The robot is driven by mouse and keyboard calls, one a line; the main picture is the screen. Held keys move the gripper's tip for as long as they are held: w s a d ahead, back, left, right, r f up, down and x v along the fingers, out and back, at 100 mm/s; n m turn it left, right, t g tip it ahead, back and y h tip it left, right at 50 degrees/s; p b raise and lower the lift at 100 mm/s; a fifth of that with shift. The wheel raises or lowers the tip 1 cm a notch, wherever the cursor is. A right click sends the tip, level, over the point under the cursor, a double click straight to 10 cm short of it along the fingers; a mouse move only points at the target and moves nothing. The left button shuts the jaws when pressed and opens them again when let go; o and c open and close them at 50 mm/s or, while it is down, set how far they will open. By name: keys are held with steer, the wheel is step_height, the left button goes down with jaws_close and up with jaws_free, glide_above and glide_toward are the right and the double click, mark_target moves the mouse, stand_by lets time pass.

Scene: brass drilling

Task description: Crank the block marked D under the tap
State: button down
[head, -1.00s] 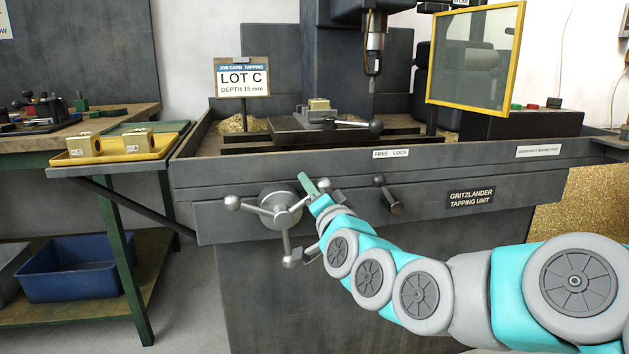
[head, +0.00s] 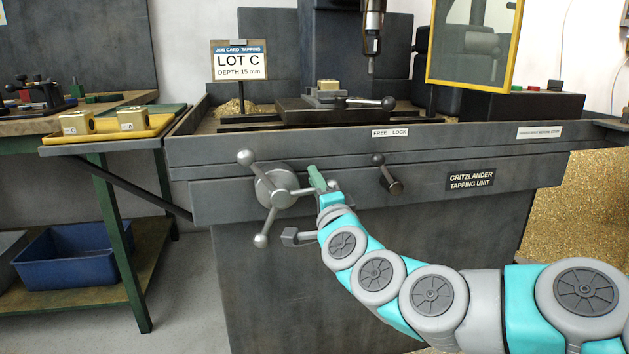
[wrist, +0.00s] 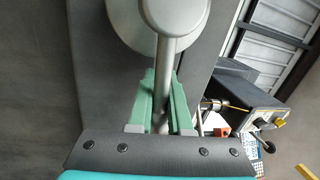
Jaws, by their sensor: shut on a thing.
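A brass block (head: 328,86) sits in the vise (head: 326,98) on the machine's sliding table; I cannot read a mark on it. The tap (head: 371,66) hangs above and to the right of the block, so the block is left of it. The three-spoked crank wheel (head: 275,187) is on the machine's front. My gripper (head: 316,178) is shut on the wheel's right-hand spoke. In the wrist view, the green fingers of my gripper (wrist: 164,105) lie on both sides of the grey spoke (wrist: 163,68). The spoke's outer end is mostly hidden.
A FREE/LOCK lever (head: 388,175) is right of the wheel. A grey bracket-like piece (head: 297,237) is below my gripper. Two brass blocks stand on the yellow tray (head: 104,136) at left, one marked A (head: 132,118). A yellow-framed guard (head: 474,42) is right of the tap.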

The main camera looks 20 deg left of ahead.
steer(key=shift+w+d, duration=0.1)
steer(key=shift+w, duration=0.05)
steer(key=c, duration=0.8)
jaws_free()
steer(key=shift+d, duration=0.1)
steer(key=shift+c, duration=0.2)
steer(key=b+v, duration=0.2)
steer(key=v, duration=0.5)
steer(key=shift+s, duration=0.4)
steer(key=shift+o, duration=0.2)
steer(key=shift+d, duration=0.15)
